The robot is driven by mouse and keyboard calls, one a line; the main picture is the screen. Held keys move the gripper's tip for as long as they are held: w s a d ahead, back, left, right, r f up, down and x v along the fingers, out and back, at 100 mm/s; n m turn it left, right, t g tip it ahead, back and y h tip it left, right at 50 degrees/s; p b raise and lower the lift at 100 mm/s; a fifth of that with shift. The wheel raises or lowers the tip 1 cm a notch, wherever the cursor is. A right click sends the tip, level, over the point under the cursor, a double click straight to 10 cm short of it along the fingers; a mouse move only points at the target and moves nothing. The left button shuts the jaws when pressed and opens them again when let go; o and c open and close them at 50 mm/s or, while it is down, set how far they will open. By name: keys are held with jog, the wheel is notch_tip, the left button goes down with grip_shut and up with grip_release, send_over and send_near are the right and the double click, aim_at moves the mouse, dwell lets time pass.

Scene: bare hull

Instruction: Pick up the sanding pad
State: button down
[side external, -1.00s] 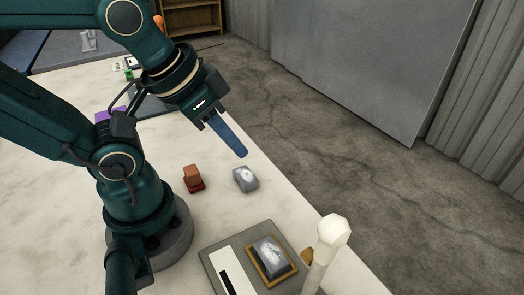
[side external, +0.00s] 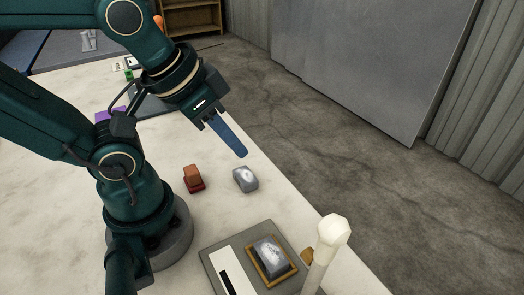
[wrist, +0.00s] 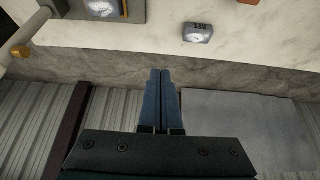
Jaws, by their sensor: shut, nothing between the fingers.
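A loose grey block with a whitish patch on top (side external: 245,179), which looks like the sanding pad, lies on the pale table near its right edge. In the wrist view the grey block (wrist: 198,32) shows dark printed marks on its side, too small to read surely. A similar grey block (side external: 269,256) sits inside a tan frame on a grey board. My gripper (side external: 241,153) is shut and empty, its blue fingers pressed together above the table's edge, apart from the loose block. In the wrist view the closed fingers (wrist: 161,72) point toward the table's edge.
A red-brown block (side external: 193,179) lies left of the loose grey block. The grey board (side external: 213,262) with the tan frame (side external: 292,269) is in front. A cream post with a faceted knob (side external: 333,230) stands beside it. Concrete floor (side external: 330,140) lies beyond the table edge.

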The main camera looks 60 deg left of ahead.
jog(key=shift+c, duration=1.6)
grip_release()
jog(key=g, duration=1)
send_near(192, 169)
jog(key=x, duration=0.4)
jog(key=shift+d+f, duration=0.1)
jog(key=shift+f, duration=0.25)
jog(key=shift+s+f, duration=0.35)
jog(key=shift+f, duration=0.15)
jog(key=shift+x, duration=2.25)
